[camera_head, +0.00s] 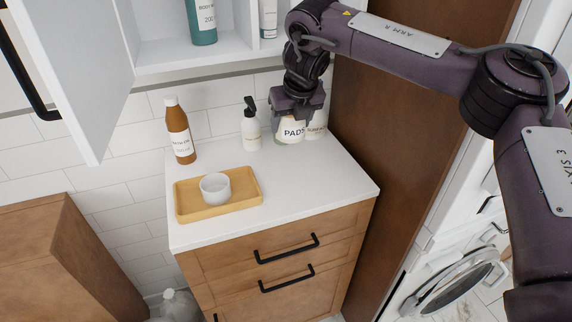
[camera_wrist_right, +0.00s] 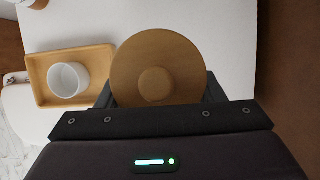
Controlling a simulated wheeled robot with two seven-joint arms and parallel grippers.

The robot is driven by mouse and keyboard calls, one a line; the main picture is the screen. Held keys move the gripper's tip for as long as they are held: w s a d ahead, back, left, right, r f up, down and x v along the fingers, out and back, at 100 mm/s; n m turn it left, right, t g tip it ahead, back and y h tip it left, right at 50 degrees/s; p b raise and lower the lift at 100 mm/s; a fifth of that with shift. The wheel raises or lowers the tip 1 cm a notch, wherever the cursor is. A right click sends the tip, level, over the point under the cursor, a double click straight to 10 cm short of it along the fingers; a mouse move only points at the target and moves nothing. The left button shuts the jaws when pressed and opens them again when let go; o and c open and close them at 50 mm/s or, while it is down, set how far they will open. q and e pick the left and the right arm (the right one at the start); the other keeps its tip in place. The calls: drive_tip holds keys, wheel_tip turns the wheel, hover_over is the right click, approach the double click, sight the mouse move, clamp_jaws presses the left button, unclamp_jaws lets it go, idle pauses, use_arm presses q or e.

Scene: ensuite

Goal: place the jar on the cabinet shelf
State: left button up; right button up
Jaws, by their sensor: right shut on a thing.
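The jar (camera_head: 291,131), labelled PADS, is at the back right of the white counter, upright. In the right wrist view its round wooden lid (camera_wrist_right: 180,62) with a knob shows from above. My right gripper (camera_head: 297,108) comes down from above and is shut on the jar, a finger on each side. Whether the jar's base touches the counter I cannot tell. The white wall cabinet (camera_head: 160,53) is above the counter at the top, its door (camera_head: 75,60) swung open at left. A teal bottle (camera_head: 202,22) and a white bottle (camera_head: 268,18) stand inside. My left gripper is not visible.
On the counter (camera_head: 285,200) stand a brown bottle (camera_head: 180,132), a pump bottle (camera_head: 251,127) left of the jar, and a wooden tray (camera_head: 245,200) holding a white cup (camera_head: 215,186). Another white bottle (camera_head: 317,125) is close behind the jar. A tall brown panel (camera_head: 375,110) bounds the right.

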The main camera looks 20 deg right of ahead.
wheel_tip(320, 180, down, 13)
drive_tip(key=shift+r+p, duration=0.1)
drive_tip(key=shift+p, duration=0.8)
drive_tip(key=shift+f, duration=0.35)
drive_tip(key=shift+f, duration=0.1)
drive_tip(key=o, duration=1.4)
